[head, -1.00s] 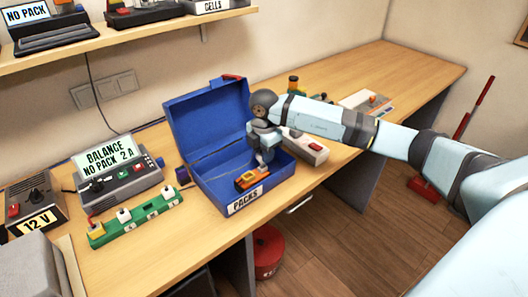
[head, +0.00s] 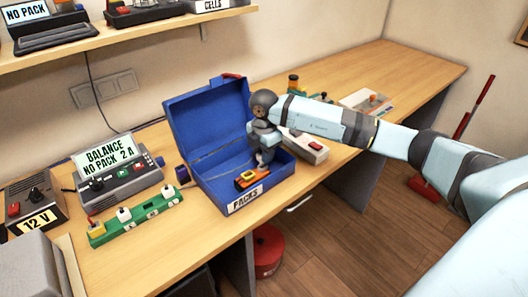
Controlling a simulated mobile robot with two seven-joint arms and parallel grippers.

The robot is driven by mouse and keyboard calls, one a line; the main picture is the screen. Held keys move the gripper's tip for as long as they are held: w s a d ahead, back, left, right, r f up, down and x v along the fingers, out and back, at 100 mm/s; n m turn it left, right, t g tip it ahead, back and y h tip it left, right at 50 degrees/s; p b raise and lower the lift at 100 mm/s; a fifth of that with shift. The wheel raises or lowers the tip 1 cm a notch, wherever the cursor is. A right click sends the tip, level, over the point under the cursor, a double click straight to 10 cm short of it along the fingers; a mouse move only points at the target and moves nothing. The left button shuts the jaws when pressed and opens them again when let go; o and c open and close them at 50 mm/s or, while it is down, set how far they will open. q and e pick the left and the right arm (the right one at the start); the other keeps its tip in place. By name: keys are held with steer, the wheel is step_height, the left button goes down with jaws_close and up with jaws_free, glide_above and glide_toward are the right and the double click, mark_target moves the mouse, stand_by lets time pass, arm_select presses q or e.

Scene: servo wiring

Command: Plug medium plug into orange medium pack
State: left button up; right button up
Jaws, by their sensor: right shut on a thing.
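The orange medium pack (head: 254,178) lies inside the blue box (head: 220,198) labelled PACKS, near its front wall, with a yellow part on its left end. My right gripper (head: 263,168) reaches down into the box at the pack's back right side. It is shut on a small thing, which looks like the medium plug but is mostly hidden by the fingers. A thin cable runs from the left of the box toward the gripper. Whether the plug touches or sits in the pack's socket cannot be told. My left gripper is not in view.
A green board (head: 137,216) with yellow and white plugs lies left of the box. Behind it stands the balance charger (head: 118,187), its screen reading BALANCE NO PACK 2 A. A white device (head: 305,148) with a red switch is right of the box. The box lid stands open.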

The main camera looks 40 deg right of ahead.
steer(key=shift+f+b, duration=0.55)
steer(key=shift+f, duration=0.6)
steer(key=o, duration=1)
step_height(320, 180, up, 14)
steer(key=shift+b, duration=0.3)
steer(key=shift+f, duration=0.1)
